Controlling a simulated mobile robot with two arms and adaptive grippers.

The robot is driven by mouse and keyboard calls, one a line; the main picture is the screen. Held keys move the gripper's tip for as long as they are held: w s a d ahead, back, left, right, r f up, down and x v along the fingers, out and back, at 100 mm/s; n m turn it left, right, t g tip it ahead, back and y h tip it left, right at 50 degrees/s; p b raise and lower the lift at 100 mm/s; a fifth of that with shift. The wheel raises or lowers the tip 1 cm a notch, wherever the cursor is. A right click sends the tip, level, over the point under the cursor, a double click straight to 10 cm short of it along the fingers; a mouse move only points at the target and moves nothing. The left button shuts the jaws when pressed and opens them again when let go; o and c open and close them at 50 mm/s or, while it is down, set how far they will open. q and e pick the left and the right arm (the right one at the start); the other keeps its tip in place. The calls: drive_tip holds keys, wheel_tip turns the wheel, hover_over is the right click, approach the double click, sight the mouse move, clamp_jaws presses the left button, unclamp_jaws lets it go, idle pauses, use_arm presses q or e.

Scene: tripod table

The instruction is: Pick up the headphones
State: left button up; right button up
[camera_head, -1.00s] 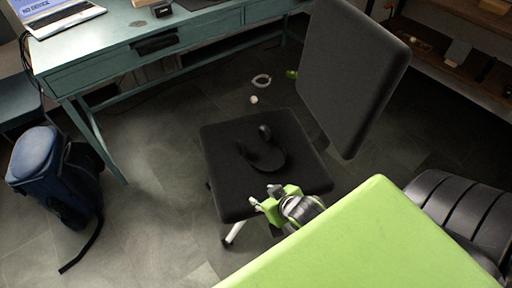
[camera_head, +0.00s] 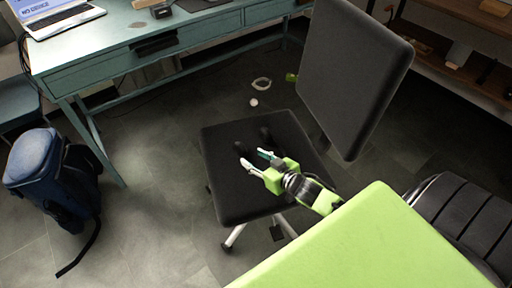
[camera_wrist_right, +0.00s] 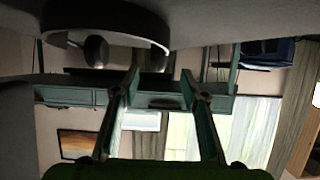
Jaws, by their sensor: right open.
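Black headphones lie on the black seat (camera_head: 226,187) of an office chair in the head view. Only the ear cups (camera_head: 266,134) show there, and my gripper hides the rest. In the right wrist view the headband (camera_wrist_right: 110,18) curves across the top, with the ear cups (camera_wrist_right: 97,51) beyond it. My right gripper (camera_head: 254,159) is over the seat at the headphones. Its two fingers (camera_wrist_right: 158,78) are spread apart, with their tips just below the headband in the right wrist view. I cannot tell if they touch it. My left gripper is not in view.
The chair's tilted backrest (camera_head: 352,75) stands at the right of the seat. A teal desk (camera_head: 110,60) with a laptop (camera_head: 58,14) is behind. A blue backpack (camera_head: 45,165) stands on the floor at left.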

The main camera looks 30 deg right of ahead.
sight(244, 151)
drive_tip(key=shift+b+x, duration=0.45)
drive_tip(key=shift+x, duration=1.35)
drive_tip(key=b+x, duration=0.1)
drive_tip(key=x, duration=0.3)
drive_tip(key=shift+w+r, duration=0.1)
drive_tip(key=shift+w, duration=0.2)
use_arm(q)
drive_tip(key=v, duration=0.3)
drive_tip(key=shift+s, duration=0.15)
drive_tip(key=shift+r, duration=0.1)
use_arm(e)
clamp_jaws()
